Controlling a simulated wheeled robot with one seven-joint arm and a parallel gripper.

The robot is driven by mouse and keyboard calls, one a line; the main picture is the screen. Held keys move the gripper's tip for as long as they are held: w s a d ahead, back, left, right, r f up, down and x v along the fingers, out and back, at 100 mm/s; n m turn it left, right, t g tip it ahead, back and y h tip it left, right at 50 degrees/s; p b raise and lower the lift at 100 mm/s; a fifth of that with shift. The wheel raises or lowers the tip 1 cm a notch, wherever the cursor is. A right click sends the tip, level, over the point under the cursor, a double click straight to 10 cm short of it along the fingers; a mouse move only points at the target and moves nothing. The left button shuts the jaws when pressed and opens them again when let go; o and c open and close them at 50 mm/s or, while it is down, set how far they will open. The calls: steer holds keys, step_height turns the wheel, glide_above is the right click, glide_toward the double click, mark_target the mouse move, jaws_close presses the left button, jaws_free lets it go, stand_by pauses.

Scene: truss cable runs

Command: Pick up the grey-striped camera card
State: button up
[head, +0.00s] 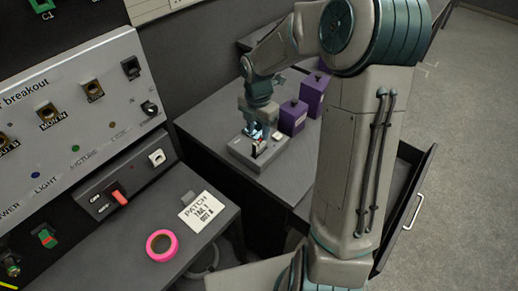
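My gripper (257,131) points down over a small grey holder (273,152) on the dark bench. Its fingertips are at the top of the holder, close to small upright pieces there, one with red and white on it (261,147). These pieces may be cards. They are too small and too covered by the fingers to tell whether one is the grey-striped camera card. I cannot tell whether the fingers are open or shut, or whether they touch a piece.
Two purple boxes (293,117) (313,95) stand just right of the holder. A breakout panel (75,115) rises at left. A pink tape roll (162,245) and a patch label (202,211) lie on the nearer bench. An open drawer (415,200) juts out at right.

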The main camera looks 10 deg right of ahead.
mark_target(260, 141)
steer(key=shift+s+d+f, duration=0.1)
steer(key=shift+s+f, duration=0.15)
steer(key=shift+f, duration=1.5)
steer(key=shift+s+f, duration=0.2)
steer(key=shift+f, duration=1.5)
jaws_close()
